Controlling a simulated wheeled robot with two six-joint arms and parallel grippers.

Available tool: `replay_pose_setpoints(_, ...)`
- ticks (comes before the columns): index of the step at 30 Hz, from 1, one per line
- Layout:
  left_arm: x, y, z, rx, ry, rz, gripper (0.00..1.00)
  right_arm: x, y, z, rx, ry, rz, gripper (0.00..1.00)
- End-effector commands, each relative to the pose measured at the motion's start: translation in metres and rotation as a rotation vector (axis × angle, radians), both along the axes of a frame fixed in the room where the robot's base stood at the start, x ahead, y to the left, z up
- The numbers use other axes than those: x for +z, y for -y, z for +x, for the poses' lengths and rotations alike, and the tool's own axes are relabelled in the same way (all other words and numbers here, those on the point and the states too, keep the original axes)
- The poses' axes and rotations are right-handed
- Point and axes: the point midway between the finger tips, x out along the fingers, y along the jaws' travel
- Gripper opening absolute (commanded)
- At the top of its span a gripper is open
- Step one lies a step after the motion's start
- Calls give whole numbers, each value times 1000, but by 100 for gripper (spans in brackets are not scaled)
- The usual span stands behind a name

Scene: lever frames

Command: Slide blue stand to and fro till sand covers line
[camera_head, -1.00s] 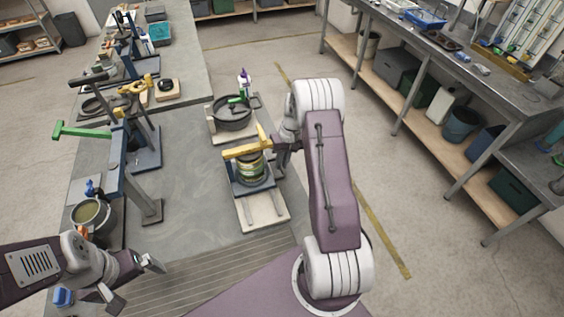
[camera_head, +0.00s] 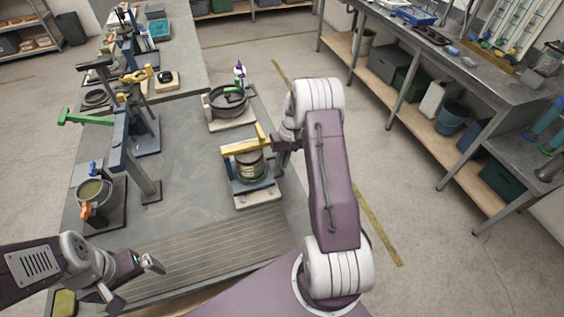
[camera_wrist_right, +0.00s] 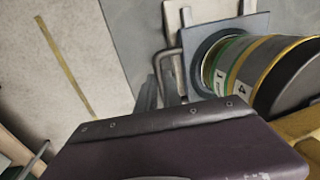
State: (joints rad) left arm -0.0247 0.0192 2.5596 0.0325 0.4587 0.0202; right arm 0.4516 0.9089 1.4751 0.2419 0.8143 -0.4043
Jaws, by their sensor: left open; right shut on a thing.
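The blue stand (camera_head: 236,187) sits on a pale base plate with rails (camera_head: 262,199), near the table's right edge. It carries a round stack of green and yellow-banded sieves (camera_head: 250,166) under a yellow bar (camera_head: 240,147). In the right wrist view the blue stand (camera_wrist_right: 252,25) shows a round hole and a dark side handle (camera_wrist_right: 163,72). My right gripper (camera_head: 279,150) is at the stand's right side, shut on the handle; its fingertips are mostly hidden. My left gripper (camera_head: 134,284) is open and empty over the table's front left. I cannot make out sand or line.
A dark pan (camera_head: 229,101) on a pale base stands behind the blue stand. A blue press with a green lever (camera_head: 84,118) and a pot (camera_head: 95,192) stand at the left. The ribbed front of the table (camera_head: 210,250) is clear.

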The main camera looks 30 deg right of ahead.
Motion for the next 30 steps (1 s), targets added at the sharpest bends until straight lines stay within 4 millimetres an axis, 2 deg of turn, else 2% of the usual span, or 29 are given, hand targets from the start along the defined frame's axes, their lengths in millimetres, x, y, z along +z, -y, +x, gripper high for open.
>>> replay_pose_setpoints(2,-1,0,0,0,0,0,100,-6,-2,-2,0,-9,4,0)
replay_pose_setpoints(3,-1,0,0,0,0,0,100,-6,-2,-2,0,-9,4,21)
replay_pose_setpoints(4,-2,0,0,0,0,0,100,-6,-2,-2,0,-9,4,29)
replay_pose_setpoints(5,-2,0,0,0,0,0,100,-6,-2,-2,-1,-8,4,33)
replay_pose_setpoints(15,-2,0,0,0,0,0,100,0,0,0,-1,-1,1,33)
replay_pose_setpoints(17,-3,0,0,0,0,0,100,9,2,0,-1,2,1,33)
replay_pose_setpoints(24,-7,0,0,0,0,0,100,60,12,-3,-2,0,1,33)
replay_pose_setpoints(30,-7,0,0,0,0,0,100,82,15,-4,-1,-4,3,33)
